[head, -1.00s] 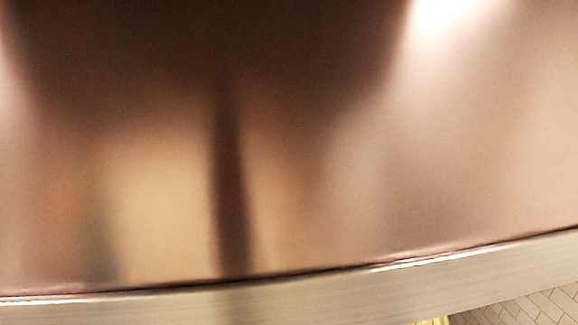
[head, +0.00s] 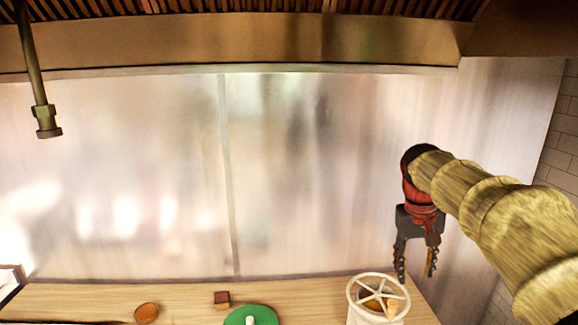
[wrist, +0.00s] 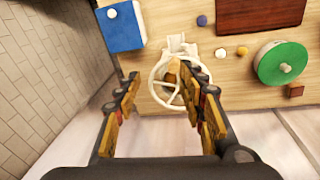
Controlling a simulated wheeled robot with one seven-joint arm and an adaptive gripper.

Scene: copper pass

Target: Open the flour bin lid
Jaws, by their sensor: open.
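My gripper (head: 416,274) is open and points down above the right end of the counter, with nothing between its fingers. In the wrist view its spread fingertips (wrist: 160,76) frame a white round, spoked, wheel-like top (wrist: 170,100) with something brown under it. The same white round thing (head: 361,307) stands just below and left of my gripper in the head view. A green round lid-like disc (head: 235,318) with a pale knob lies to its left; it also shows in the wrist view (wrist: 267,70). I cannot tell which of these belongs to the flour bin.
The wooden counter (head: 310,293) also holds a small brown block (head: 221,299) and an orange-brown round piece (head: 147,313). A blue block-like thing (wrist: 122,30) and a dark red board (wrist: 260,16) show in the wrist view. A pipe (head: 38,75) hangs at upper left, below a hood (head: 250,43).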

